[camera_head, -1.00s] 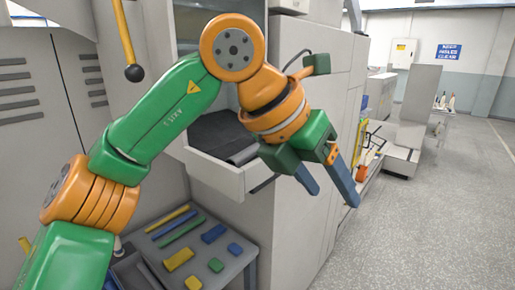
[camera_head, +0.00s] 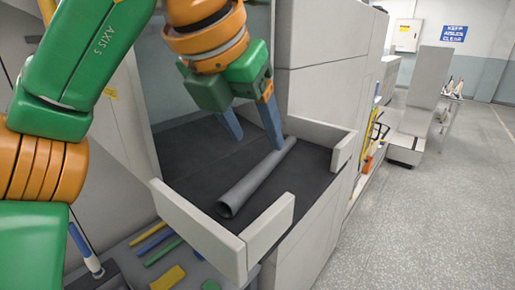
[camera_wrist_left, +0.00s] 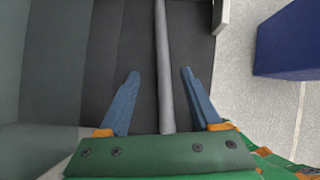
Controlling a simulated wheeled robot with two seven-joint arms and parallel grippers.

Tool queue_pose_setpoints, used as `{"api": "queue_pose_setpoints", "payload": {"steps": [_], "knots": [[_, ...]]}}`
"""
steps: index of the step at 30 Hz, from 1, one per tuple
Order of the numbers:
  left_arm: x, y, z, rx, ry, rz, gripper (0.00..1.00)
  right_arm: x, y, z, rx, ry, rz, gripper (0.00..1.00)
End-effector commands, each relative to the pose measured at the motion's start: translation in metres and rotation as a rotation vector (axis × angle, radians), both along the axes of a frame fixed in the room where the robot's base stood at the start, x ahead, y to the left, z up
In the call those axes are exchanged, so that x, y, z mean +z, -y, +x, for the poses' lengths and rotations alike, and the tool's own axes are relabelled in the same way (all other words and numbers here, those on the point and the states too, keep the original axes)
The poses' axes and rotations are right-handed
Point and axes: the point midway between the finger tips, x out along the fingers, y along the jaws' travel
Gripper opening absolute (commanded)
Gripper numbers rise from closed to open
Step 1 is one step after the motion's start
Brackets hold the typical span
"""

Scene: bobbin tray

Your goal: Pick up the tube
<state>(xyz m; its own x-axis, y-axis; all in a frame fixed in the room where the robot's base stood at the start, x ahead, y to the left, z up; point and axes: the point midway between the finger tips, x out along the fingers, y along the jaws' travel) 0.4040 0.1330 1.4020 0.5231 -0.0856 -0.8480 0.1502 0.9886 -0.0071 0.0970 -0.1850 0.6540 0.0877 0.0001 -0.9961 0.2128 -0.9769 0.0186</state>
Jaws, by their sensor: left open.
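A grey hollow tube (camera_head: 254,180) lies on the dark floor of a light grey tray (camera_head: 205,238) that sticks out of a machine. My left gripper (camera_head: 253,131) is open over the tray, its blue fingers pointing down near the tube's far part. In the left wrist view the tube (camera_wrist_left: 164,70) runs lengthwise between the open fingers of the left gripper (camera_wrist_left: 157,92), with a gap on each side and nearer the right finger. The tube's near end is open towards the head camera. My right gripper is not in view.
The tray has low walls at the front and right, with a gap at the near right corner. Below stands a low table with coloured bars, among them a yellow block (camera_head: 168,278). Open grey floor (camera_head: 440,220) lies to the right.

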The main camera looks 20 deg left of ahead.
Motion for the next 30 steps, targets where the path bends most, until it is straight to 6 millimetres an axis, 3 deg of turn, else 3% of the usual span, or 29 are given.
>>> {"api": "queue_pose_setpoints", "payload": {"steps": [12,20,27,30], "knots": [[-0.054,0.001,0.032,-0.001,-0.003,0.001,0.65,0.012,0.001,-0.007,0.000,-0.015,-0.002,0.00],[-0.061,0.002,0.036,-0.001,0.000,-0.001,0.65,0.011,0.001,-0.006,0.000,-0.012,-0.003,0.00],[-0.061,0.002,0.036,-0.001,0.000,-0.001,0.03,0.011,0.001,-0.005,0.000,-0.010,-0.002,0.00],[-0.061,0.003,0.036,-0.001,0.000,0.000,0.00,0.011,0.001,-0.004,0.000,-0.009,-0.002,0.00]]}}
